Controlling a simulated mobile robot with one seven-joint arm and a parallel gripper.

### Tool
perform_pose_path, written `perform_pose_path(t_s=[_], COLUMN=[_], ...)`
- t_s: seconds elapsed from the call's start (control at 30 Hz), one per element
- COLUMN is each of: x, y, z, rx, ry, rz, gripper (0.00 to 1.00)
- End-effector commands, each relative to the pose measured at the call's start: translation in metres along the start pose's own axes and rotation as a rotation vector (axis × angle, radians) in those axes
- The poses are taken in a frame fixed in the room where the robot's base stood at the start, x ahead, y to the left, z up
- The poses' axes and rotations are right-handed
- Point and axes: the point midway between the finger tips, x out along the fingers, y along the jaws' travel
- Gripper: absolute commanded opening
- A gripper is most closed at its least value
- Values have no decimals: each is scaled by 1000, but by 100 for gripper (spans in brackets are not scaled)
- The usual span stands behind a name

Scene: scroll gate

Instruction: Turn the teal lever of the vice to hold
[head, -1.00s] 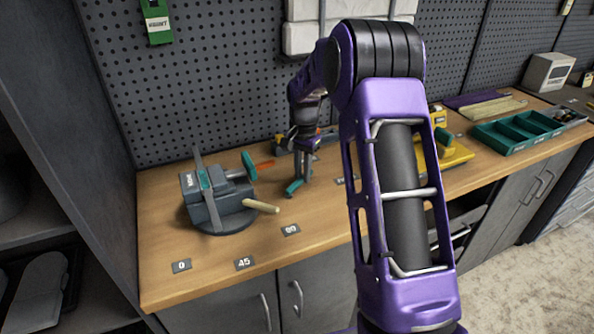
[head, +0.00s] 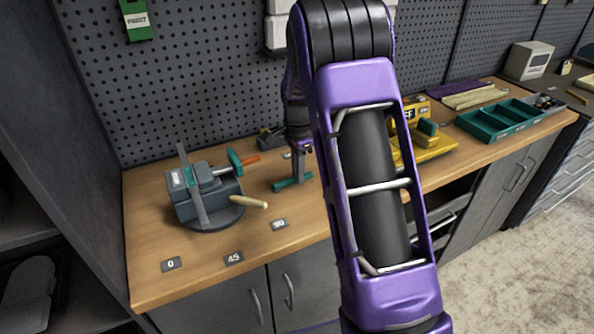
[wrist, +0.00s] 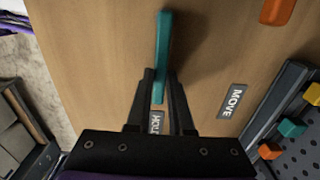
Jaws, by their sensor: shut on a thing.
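The grey vice (head: 205,193) stands on the wooden bench at the left in the head view, with a pale wooden handle (head: 250,201). The teal lever (head: 292,182) shows to the right of the vice; in the wrist view it is a teal bar (wrist: 163,45) running up from between the fingers. My gripper (wrist: 159,88) is shut on the near part of this lever. A label reading HOLD (wrist: 156,122) lies below the lever, partly covered by the fingers. A MOVE label (wrist: 232,101) lies to its right. The lever's pivot is not clear.
Bench labels 0 (head: 171,264), 45 (head: 234,258) and 90 (head: 279,224) lie in front of the vice. An orange piece (wrist: 278,10) shows at the wrist view's top. A teal tray (head: 500,122) and yellow item (head: 430,146) stand to the right. My arm covers the middle.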

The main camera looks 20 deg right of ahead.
Motion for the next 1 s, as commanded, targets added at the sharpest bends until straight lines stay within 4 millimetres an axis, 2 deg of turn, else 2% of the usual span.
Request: perform_pose_path(t_s=[0.37, 0.4, 0.43, 0.77, 0.87, 1.0], x=[-1, -1, -1, -2, -10, -36], y=[0, 0, 0, 0, 0, -1], z=[-1, -1, -1, 0, 0, 0], rx=[7, 7, 7, 4, 4, 4], ry=[1, 0, 0, 0, 1, 1], rz=[-1, -1, -1, 0, -2, -5], gripper=[0, 27, 32, 32, 32, 32])
